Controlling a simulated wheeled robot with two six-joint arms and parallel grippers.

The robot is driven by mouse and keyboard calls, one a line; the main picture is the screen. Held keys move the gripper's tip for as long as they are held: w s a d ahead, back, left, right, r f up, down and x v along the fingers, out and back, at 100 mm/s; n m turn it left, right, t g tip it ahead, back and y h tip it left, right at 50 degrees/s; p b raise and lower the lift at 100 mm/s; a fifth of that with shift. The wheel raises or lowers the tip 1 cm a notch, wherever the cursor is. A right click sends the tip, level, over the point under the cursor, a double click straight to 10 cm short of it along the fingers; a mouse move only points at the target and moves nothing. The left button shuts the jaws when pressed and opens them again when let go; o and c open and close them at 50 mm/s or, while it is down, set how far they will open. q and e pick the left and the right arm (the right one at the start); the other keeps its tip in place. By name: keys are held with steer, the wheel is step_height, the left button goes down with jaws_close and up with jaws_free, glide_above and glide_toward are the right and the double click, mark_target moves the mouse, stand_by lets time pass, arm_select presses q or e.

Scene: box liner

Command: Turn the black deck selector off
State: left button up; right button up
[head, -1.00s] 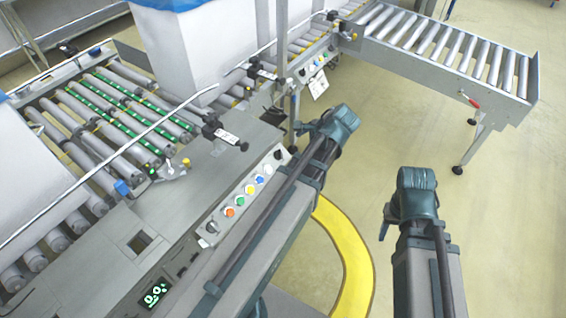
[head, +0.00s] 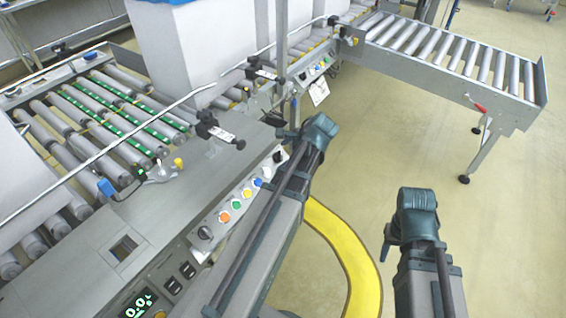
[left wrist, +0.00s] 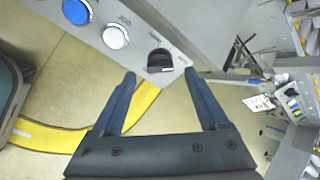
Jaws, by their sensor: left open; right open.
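The black selector knob (left wrist: 160,60) sits on the sloping grey control panel, past the blue and white buttons, in the left wrist view. It also shows at the far end of the button row in the head view (head: 279,156). My left gripper (left wrist: 160,76) is open and empty, its two fingers pointing at the knob with one on either side of its line. The knob is ahead of the fingertips and they do not seem to touch it. A second black knob (head: 205,233) is at the panel's near end. My right gripper (head: 387,250) is open, over the floor, away from the panel.
Several coloured buttons (head: 236,204) line the panel between the two knobs. A green-lit display (head: 138,305) is at the near end. A roller conveyor (head: 450,55) stands at the back right. A yellow floor ring (head: 350,255) curves below my arms. Floor on the right is clear.

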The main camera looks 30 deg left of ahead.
mark_target(282, 156)
arm_select(q)
steer(key=shift+b+x, duration=0.85)
steer(key=shift+x, duration=0.65)
jaws_close()
steer(key=n, duration=0.2)
steer(key=n+b, duration=0.1)
steer(key=n, duration=0.1)
steer(key=shift+f+t+y, duration=0.1)
steer(key=shift+t+y, duration=0.2)
steer(key=shift+d+n+y+b, duration=0.1)
steer(key=shift+n+y+b, duration=0.2)
steer(key=shift+n, duration=1.9)
